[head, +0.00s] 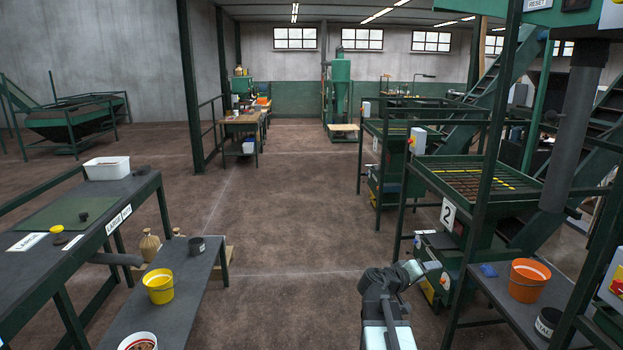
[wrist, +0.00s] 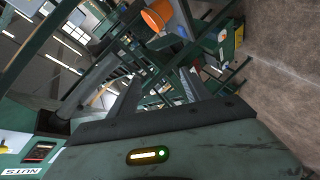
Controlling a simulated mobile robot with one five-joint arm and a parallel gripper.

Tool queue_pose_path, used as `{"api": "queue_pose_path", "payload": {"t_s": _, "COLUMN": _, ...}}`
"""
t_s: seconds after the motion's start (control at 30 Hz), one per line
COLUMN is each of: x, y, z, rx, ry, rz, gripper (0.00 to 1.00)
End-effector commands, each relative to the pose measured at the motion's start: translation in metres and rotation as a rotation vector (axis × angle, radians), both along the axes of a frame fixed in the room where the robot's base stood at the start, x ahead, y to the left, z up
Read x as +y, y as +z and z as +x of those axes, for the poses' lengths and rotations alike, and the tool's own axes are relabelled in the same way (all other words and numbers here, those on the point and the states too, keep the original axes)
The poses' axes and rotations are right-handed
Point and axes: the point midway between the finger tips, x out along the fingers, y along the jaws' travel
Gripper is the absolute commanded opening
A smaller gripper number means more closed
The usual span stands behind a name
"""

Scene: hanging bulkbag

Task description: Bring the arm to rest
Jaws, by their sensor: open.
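My arm rises from the bottom of the head view, right of centre. My gripper (head: 424,270) is at its end, pointing right toward the machine marked 2. In the wrist view my gripper (wrist: 160,90) shows two dark fingers spread apart with nothing between them. That view is rolled on its side. The gripper looks clear of the bench and machine, but its exact distance from them is hard to tell.
An orange bucket (head: 528,280) stands on the right bench, also in the wrist view (wrist: 156,15). The machine's green frame (head: 470,180) is close on the right. A left low bench holds a yellow bucket (head: 159,286). The brown floor (head: 290,220) between is open.

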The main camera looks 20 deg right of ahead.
Motion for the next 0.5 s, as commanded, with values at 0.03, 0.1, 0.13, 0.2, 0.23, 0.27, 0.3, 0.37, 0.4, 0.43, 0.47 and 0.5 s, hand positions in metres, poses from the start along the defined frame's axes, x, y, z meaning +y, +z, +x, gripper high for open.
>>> {"api": "queue_pose_path", "payload": {"t_s": 0.03, "x": 0.043, "y": -0.016, "z": 0.015, "rx": -0.005, "ry": 0.038, "rz": 0.073, "gripper": 0.56}}
{"api": "queue_pose_path", "payload": {"t_s": 0.1, "x": 0.098, "y": -0.04, "z": 0.029, "rx": 0.0, "ry": 0.074, "rz": 0.191, "gripper": 0.56}}
{"api": "queue_pose_path", "payload": {"t_s": 0.13, "x": 0.121, "y": -0.051, "z": 0.033, "rx": 0.008, "ry": 0.09, "rz": 0.243, "gripper": 0.56}}
{"api": "queue_pose_path", "payload": {"t_s": 0.2, "x": 0.177, "y": -0.077, "z": 0.036, "rx": 0.036, "ry": 0.121, "rz": 0.372, "gripper": 0.56}}
{"api": "queue_pose_path", "payload": {"t_s": 0.23, "x": 0.201, "y": -0.088, "z": 0.036, "rx": 0.054, "ry": 0.134, "rz": 0.429, "gripper": 0.56}}
{"api": "queue_pose_path", "payload": {"t_s": 0.27, "x": 0.225, "y": -0.098, "z": 0.034, "rx": 0.073, "ry": 0.145, "rz": 0.488, "gripper": 0.56}}
{"api": "queue_pose_path", "payload": {"t_s": 0.3, "x": 0.257, "y": -0.112, "z": 0.029, "rx": 0.105, "ry": 0.16, "rz": 0.569, "gripper": 0.56}}
{"api": "queue_pose_path", "payload": {"t_s": 0.37, "x": 0.302, "y": -0.132, "z": 0.018, "rx": 0.161, "ry": 0.177, "rz": 0.692, "gripper": 0.56}}
{"api": "queue_pose_path", "payload": {"t_s": 0.4, "x": 0.33, "y": -0.143, "z": 0.008, "rx": 0.201, "ry": 0.185, "rz": 0.774, "gripper": 0.56}}
{"api": "queue_pose_path", "payload": {"t_s": 0.43, "x": 0.348, "y": -0.15, "z": 0.0, "rx": 0.233, "ry": 0.19, "rz": 0.837, "gripper": 0.56}}
{"api": "queue_pose_path", "payload": {"t_s": 0.47, "x": 0.364, "y": -0.156, "z": -0.009, "rx": 0.266, "ry": 0.191, "rz": 0.9, "gripper": 0.56}}
{"api": "queue_pose_path", "payload": {"t_s": 0.5, "x": 0.382, "y": -0.163, "z": -0.022, "rx": 0.307, "ry": 0.189, "rz": 0.985, "gripper": 0.56}}
